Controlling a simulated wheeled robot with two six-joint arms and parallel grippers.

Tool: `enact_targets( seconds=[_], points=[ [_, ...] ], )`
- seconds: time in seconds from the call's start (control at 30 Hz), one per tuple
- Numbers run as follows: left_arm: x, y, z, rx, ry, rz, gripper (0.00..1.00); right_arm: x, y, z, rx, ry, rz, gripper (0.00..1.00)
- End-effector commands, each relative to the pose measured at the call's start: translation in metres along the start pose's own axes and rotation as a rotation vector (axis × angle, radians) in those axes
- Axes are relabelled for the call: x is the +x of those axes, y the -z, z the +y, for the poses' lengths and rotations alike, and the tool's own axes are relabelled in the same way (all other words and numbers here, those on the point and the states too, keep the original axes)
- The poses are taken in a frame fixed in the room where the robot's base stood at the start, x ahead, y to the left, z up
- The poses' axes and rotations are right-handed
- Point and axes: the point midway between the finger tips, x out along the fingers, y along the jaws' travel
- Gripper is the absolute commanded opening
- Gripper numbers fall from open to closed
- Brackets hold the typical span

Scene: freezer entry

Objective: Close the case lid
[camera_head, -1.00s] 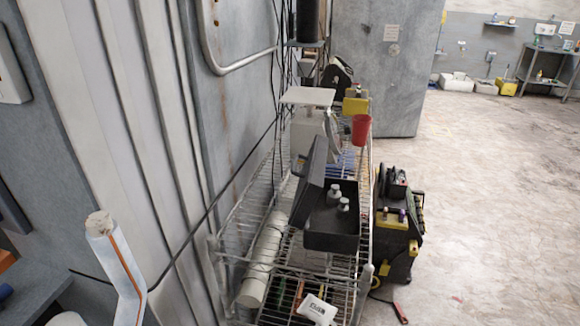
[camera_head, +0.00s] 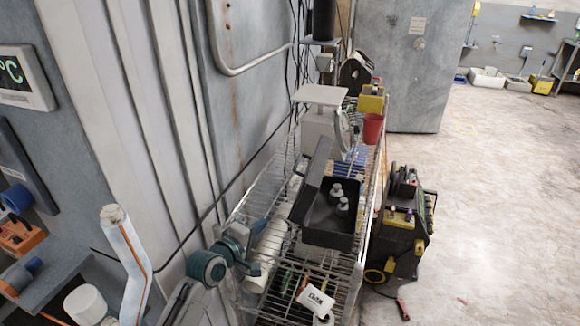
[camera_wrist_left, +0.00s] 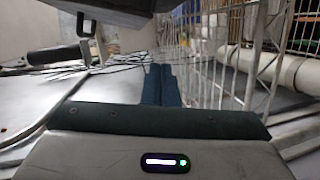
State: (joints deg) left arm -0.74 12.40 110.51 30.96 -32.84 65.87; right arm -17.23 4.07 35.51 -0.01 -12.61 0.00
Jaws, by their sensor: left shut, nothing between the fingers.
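The black case (camera_head: 328,236) stands on the wire rack with two small grey bottles (camera_head: 339,200) inside. Its lid (camera_head: 312,182) is open, tilted up on the left side of the case. My left gripper (camera_head: 260,226) is in the head view, left of the case and lower than the raised lid, apart from both. In the left wrist view my left gripper (camera_wrist_left: 162,72) has its teal fingers together with nothing between them. My right gripper is in neither view.
The wire rack (camera_head: 350,284) stands beside the wall, with a white scale (camera_head: 320,96) and a red cup (camera_head: 372,128) behind the case. A white roll (camera_head: 268,250) lies left of the case. A black and yellow machine (camera_head: 405,240) stands right of the rack. Open floor lies further right.

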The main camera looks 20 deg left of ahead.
Motion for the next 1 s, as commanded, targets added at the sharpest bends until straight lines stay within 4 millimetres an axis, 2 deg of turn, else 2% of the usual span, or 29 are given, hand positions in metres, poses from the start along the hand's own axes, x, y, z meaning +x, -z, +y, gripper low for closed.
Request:
enact_targets(
  seconds=[0.03,0.1,0.3,0.47,0.57,1.0],
  points=[
    [0.009,0.009,0.016,-0.064,-0.051,0.01,0.0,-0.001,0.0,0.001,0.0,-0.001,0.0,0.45],
    [0.017,0.02,0.035,-0.158,-0.118,0.02,0.0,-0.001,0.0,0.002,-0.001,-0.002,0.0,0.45],
    [0.032,0.045,0.076,-0.365,-0.262,0.027,0.0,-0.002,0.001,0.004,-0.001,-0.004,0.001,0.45],
    [0.04,0.05,0.083,-0.407,-0.29,0.026,0.0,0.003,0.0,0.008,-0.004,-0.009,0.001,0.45],
    [0.051,0.05,0.084,-0.406,-0.29,0.026,0.0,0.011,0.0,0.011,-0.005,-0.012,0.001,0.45],
    [0.126,0.056,0.103,-0.402,-0.289,0.026,0.0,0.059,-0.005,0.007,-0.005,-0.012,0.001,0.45]
  ],
)
